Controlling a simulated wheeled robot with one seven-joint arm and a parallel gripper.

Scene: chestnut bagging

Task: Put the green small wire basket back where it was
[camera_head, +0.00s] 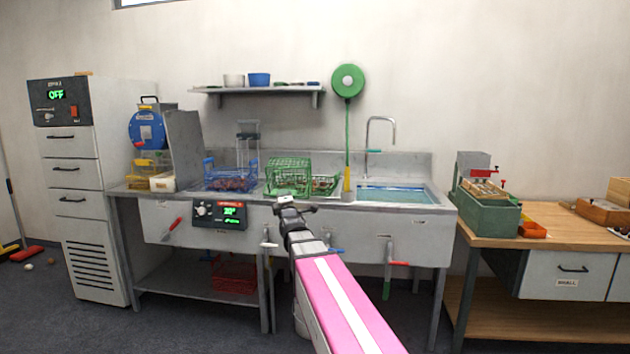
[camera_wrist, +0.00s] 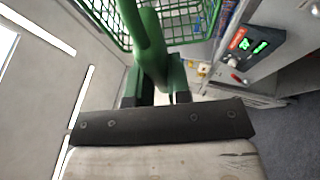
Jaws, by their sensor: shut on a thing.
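The green small wire basket (camera_head: 288,172) shows at the sink unit in the head view, over or just in front of its counter. In the wrist view the green basket's mesh (camera_wrist: 100,12) fills the top, with its thick green handle (camera_wrist: 149,45) running down between the fingers. My gripper (camera_head: 292,202) is shut on that handle; its fingers (camera_wrist: 157,92) also show in the wrist view. A green wire part with brown contents (camera_head: 325,185) sits just right of the basket; I cannot tell whether it is a separate basket. The basket's underside is hidden.
A blue wire basket (camera_head: 230,180) with brown contents is to the left. The water-filled basin (camera_head: 390,194) and tap (camera_head: 381,120) are to the right. A green hose (camera_head: 348,135) hangs behind, and a control box (camera_head: 218,213) is on the unit's front.

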